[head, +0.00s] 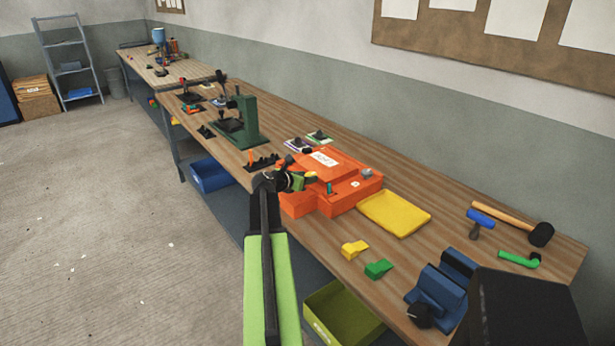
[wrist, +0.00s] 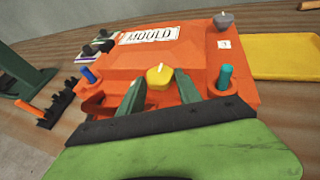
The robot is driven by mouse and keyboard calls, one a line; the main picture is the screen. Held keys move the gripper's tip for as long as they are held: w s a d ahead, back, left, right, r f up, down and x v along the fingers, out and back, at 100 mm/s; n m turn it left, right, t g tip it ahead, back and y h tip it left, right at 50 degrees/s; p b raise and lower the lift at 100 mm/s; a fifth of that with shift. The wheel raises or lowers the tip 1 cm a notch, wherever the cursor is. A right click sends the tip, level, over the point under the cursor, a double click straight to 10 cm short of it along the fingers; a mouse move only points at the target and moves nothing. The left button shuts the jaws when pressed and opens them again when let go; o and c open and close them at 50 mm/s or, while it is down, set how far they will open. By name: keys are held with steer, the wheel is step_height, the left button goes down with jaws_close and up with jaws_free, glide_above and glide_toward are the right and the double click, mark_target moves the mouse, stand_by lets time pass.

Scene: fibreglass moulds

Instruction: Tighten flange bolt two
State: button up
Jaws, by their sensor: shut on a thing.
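The orange mould (head: 333,165) lies on the long wooden bench; in the wrist view its label (wrist: 149,36) reads MOULD. A yellow bolt head (wrist: 158,77) with a white mark stands at the mould's near edge, in the middle. My gripper (wrist: 159,87) has its green fingers on either side of this yellow head and is shut on it. In the head view my gripper (head: 299,179) reaches the mould's left part. A grey bolt head (wrist: 223,21) with a white mark stands farther right, beside a small numbered tag (wrist: 224,44). Bolt threads are hidden.
A blue peg (wrist: 88,75) and a teal peg (wrist: 225,77) stand upright either side of my fingers. A yellow tray (head: 394,213) lies right of the mould. Yellow (head: 355,249) and green wedges (head: 379,269) lie nearer. A green press (head: 237,119) stands left.

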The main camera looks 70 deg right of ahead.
steer(key=shift+d, duration=0.2)
jaws_close()
steer(key=shift+f, duration=0.1)
steer(key=shift+w+a+m+g+y, duration=0.1)
steer(key=shift+w+m+g+y, duration=0.05)
steer(key=shift+m+g+y, duration=0.2)
steer(key=m+g, duration=0.1)
steer(key=m+g+y, duration=0.1)
steer(key=w+m+g, duration=0.1)
steer(key=shift+d, duration=0.25)
steer(key=m+g+y, duration=0.2)
steer(key=m+g, duration=0.1)
steer(key=shift+w+d+y, duration=0.2)
steer(key=shift+y, duration=0.15)
steer(key=shift+m+g+y, duration=0.25)
steer(key=shift+m+y, duration=0.2)
steer(key=shift+y, duration=0.05)
